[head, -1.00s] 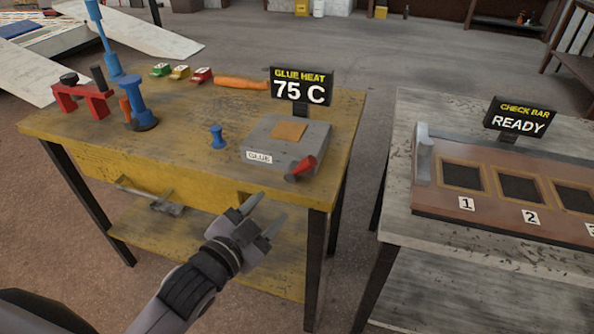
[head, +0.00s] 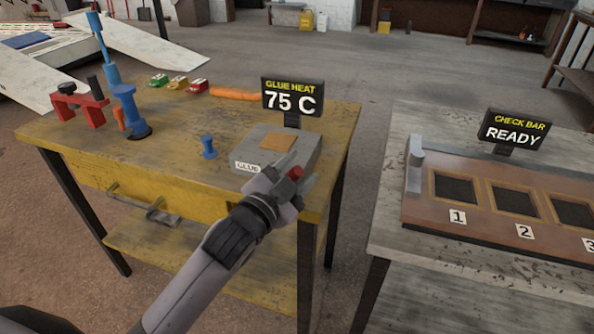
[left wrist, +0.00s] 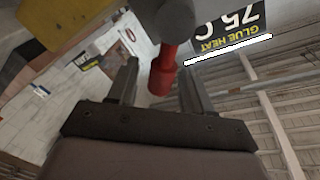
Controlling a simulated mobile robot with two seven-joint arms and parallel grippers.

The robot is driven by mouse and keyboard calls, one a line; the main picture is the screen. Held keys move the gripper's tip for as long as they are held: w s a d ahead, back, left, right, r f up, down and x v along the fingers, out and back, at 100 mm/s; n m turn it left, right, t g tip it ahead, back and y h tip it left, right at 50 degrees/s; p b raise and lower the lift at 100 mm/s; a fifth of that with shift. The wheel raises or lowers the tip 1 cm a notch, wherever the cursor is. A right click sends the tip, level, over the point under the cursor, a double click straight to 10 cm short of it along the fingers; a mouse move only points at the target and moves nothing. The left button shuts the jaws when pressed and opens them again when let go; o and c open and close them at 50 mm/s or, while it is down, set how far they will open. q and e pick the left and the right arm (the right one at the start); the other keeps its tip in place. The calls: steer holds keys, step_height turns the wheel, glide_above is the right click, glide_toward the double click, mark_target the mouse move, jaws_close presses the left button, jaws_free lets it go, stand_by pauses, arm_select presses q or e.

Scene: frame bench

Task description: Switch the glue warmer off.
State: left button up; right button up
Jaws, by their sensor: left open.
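The glue warmer (head: 300,143) is a grey box with a tan pad on top and a GLUE label, at the front right of the yellow bench. Its display (head: 292,98) reads GLUE HEAT 75 C. Its red lever (head: 296,173) is at the front right corner, partly hidden by my left gripper (head: 297,178). In the left wrist view the red lever (left wrist: 163,72) stands between the two open fingers of the gripper (left wrist: 158,85), with a gap visible on both sides. The display also shows there upside down (left wrist: 228,30). My right gripper is not in view.
The yellow bench (head: 75,140) also holds a blue knob (head: 208,147), a red frame (head: 80,103), a blue post tool and small coloured blocks. A grey table (head: 395,190) with the CHECK BAR display (head: 515,130), reading READY, stands at right, across a gap.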

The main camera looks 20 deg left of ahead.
arm_select(q)
jaws_close()
